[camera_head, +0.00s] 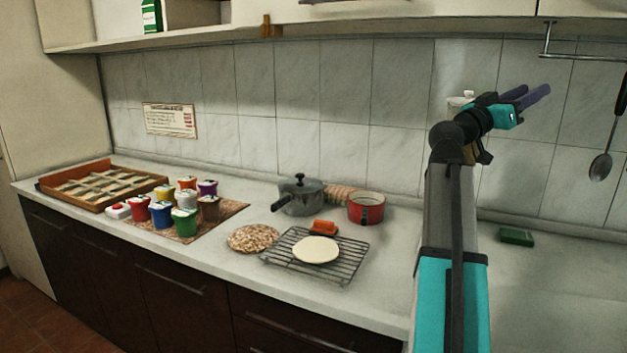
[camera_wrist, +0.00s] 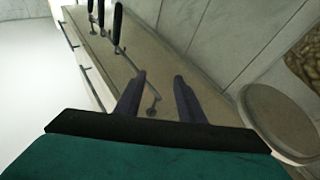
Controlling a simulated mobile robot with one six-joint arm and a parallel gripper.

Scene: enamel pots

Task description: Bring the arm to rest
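My arm stands raised at the right of the head view, its upper end bent over toward the right. My gripper (camera_head: 532,96) is up in front of the tiled wall, well above the counter. Its two dark fingers point right and slightly up in the head view. In the wrist view the fingers of the gripper (camera_wrist: 157,88) are apart, with nothing held between them. The gripper touches nothing that I can see.
On the counter (camera_head: 375,285) stand a grey lidded pot (camera_head: 302,197), a red pot (camera_head: 366,209), a wire rack (camera_head: 345,265) with a pale disc (camera_head: 316,249), several coloured cups and a wooden tray (camera_head: 85,200). A ladle (camera_head: 601,166) hangs right of my gripper. A green box (camera_head: 516,236) lies below.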

